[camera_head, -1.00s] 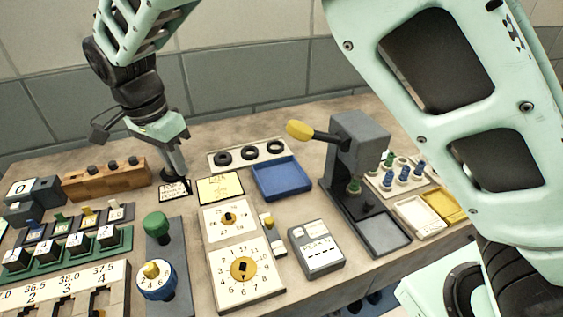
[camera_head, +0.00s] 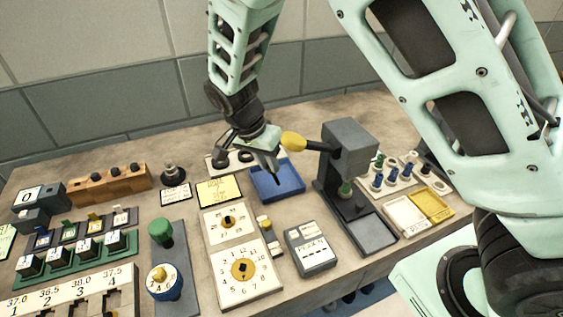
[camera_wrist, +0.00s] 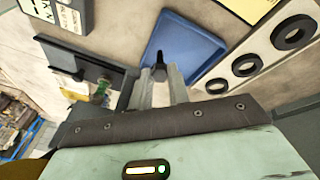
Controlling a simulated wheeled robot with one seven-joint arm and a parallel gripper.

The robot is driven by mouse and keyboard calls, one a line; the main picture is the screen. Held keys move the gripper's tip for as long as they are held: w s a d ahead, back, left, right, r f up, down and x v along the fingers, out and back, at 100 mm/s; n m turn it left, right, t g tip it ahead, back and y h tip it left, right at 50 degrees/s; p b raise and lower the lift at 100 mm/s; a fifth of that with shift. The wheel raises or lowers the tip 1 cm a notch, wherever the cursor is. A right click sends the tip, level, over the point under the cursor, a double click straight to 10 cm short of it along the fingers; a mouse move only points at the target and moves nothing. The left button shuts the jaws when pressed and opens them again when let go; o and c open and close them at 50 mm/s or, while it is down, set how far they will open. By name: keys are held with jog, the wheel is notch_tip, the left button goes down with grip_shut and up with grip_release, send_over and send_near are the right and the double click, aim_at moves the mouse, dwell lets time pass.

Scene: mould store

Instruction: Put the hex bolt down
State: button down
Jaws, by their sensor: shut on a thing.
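My gripper (camera_head: 276,175) is over the blue tray (camera_head: 292,188) at the back middle of the bench, pointing down. In the wrist view its fingers (camera_wrist: 159,78) are shut on a small dark piece, the hex bolt (camera_wrist: 160,68). The bolt shows against the blue tray (camera_wrist: 205,48) floor. Most of the bolt is hidden between the fingers, and I cannot tell whether its lower end touches the tray. No other thing shows in the tray.
A grey press (camera_head: 349,150) with a yellow-ended lever (camera_head: 293,141) stands close right of my gripper. A board with black rings (camera_wrist: 245,65) lies behind the tray. A yellow note (camera_head: 219,192) lies left of it. A dark round stand (camera_head: 173,175) is further left.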

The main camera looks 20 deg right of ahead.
jog(key=shift+x, duration=1.1)
jog(key=shift+d+p, duration=0.3)
jog(key=shift+d, duration=0.1)
jog(key=d+y+p, duration=0.1)
jog(key=d+y, duration=0.1)
jog(key=y, duration=0.1)
jog(key=shift+d+p, duration=0.15)
jog(key=shift+p, duration=0.25)
jog(key=shift+f, duration=0.25)
jog(key=shift+f, duration=0.15)
jog(key=c, duration=1.3)
grip_release()
jog(key=shift+c, duration=0.2)
